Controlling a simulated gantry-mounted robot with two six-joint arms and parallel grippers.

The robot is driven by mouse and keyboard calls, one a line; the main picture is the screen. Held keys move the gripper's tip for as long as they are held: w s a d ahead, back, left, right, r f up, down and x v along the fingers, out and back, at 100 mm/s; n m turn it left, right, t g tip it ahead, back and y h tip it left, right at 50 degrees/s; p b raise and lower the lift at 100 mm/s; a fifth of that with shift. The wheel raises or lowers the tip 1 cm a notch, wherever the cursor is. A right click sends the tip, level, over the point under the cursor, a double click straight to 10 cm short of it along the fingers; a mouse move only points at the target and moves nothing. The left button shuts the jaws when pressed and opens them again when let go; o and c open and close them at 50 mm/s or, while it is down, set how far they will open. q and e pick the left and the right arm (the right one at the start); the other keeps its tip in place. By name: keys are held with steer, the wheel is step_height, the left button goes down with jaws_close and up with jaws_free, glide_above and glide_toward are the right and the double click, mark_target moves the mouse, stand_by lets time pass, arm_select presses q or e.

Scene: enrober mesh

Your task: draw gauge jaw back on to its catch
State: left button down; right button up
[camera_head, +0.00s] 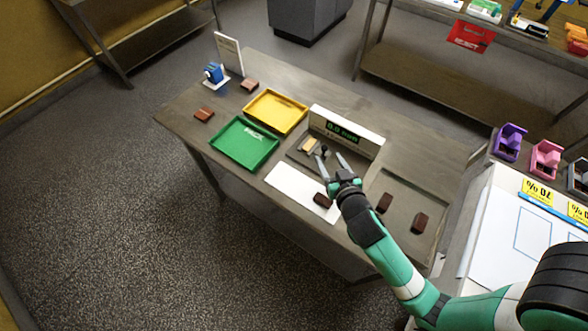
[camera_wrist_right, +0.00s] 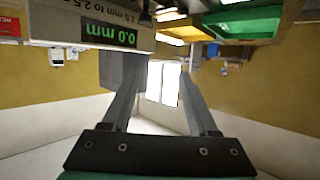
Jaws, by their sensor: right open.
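The gauge (camera_head: 360,137) is a pale upright box with a green-lit display on a low grey base, on the wooden table. In the right wrist view its display (camera_wrist_right: 108,34) reads 0.0 mm. A tan piece (camera_head: 310,146) and a dark upright knob (camera_head: 323,150) sit in front of the box; I cannot tell clearly where the jaw stands against its catch. The knob's dark end also shows in the wrist view (camera_wrist_right: 145,17). My right gripper (camera_head: 330,157) is open and empty, its fingers pointing toward the knob with a gap between them. My left gripper is out of view.
A green tray (camera_head: 243,166) and a yellow tray (camera_head: 300,124) lie left of the gauge. A white strip (camera_head: 287,187) lies in front. Brown blocks (camera_head: 384,203) are scattered about the table, one on the strip under my right wrist. A blue device (camera_head: 212,71) stands at the far left.

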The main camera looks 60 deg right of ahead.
steer(key=b, duration=0.1)
glide_toward(325, 149)
steer(key=s+a, duration=0.2)
steer(key=shift+g, duration=0.3)
steer(key=x, duration=0.3)
steer(key=r+b+x, duration=0.1)
steer(key=x, duration=0.3)
steer(key=b+x, duration=0.1)
steer(key=x, duration=0.3)
steer(key=shift+w+d, duration=0.3)
steer(key=shift+w, duration=0.1)
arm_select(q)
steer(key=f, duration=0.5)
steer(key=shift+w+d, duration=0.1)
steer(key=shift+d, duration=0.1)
arm_select(e)
steer(key=shift+c, duration=0.3)
jaws_close()
steer(key=shift+r, duration=0.1)
